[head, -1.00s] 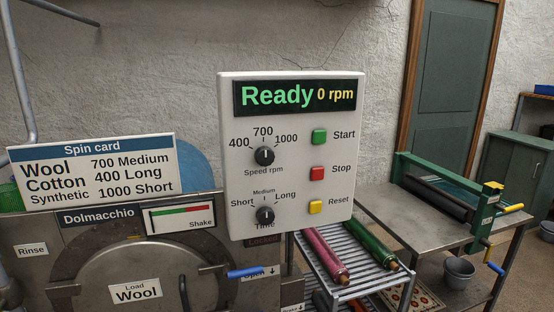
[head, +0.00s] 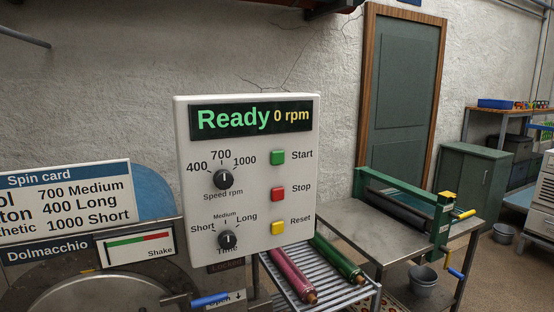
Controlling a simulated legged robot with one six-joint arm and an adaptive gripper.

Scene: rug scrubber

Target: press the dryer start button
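A white control panel (head: 250,200) stands upright in the middle of the head view. Its display (head: 251,118) reads "Ready 0 rpm". The green Start button (head: 278,157) is at its upper right, above the red Stop button (head: 277,194) and the yellow Reset button (head: 278,228). The speed knob (head: 223,179) has its mark pointing up towards 700. The time knob (head: 227,239) has its mark pointing up towards Medium. My gripper is not in view.
A spin card (head: 66,210) stands at the left above the Dolmacchio machine (head: 90,292). A rack (head: 307,286) with rolled rugs is below the panel. A metal table (head: 360,225) with a green-framed wringer (head: 441,222) is at the right. Floor shows at the far right.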

